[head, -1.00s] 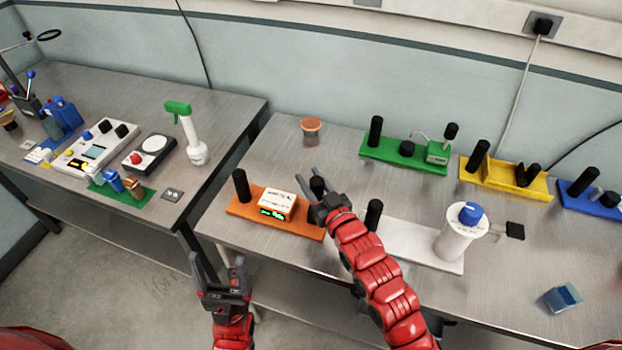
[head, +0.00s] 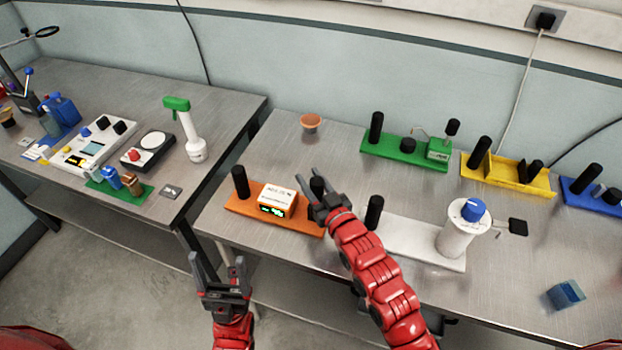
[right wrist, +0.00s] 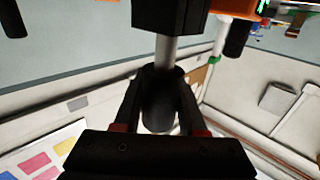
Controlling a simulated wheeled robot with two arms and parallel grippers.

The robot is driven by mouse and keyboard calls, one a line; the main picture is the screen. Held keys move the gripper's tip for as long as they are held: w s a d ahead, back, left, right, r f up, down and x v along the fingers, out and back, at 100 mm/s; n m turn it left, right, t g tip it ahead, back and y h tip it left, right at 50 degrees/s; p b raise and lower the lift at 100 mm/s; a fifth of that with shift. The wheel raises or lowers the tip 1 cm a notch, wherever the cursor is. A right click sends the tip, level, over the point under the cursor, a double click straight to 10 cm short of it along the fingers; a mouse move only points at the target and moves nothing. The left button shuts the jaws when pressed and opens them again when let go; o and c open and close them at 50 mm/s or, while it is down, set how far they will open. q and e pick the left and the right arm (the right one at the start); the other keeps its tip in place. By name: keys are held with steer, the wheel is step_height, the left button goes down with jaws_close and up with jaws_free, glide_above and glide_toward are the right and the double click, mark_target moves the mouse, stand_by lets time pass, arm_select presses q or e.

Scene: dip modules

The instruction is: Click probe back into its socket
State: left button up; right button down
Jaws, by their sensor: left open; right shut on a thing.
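An orange module (head: 244,207) lies on the right table, with a white box with a green display (head: 276,201) on it and a black post (head: 240,182) at its left end. My right gripper (head: 313,183) is at the module's right end, by a black cylinder (head: 318,186). In the right wrist view my right gripper (right wrist: 158,115) is shut on the probe's black handle (right wrist: 159,95). A grey metal shaft (right wrist: 166,50) shows between the handle and a black block (right wrist: 170,14). How deep the shaft sits cannot be told. My left gripper (head: 218,268) is open and empty, before the tables.
A white module (head: 415,243) with a blue-knobbed canister (head: 463,229) stands to the right. Green (head: 375,150), yellow (head: 515,182) and blue (head: 590,200) modules stand behind. A small orange cup (head: 311,122) and a blue block (head: 565,295) are on the table.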

steer(key=shift+f+b, duration=1)
steer(key=shift+f, duration=0.25)
stand_by(0.3)
jaws_free()
stand_by(0.5)
steer(key=shift+r, duration=0.2)
step_height(320, 180, up, 9)
steer(key=p, duration=0.2)
stand_by(0.9)
steer(key=shift+f, duration=0.15)
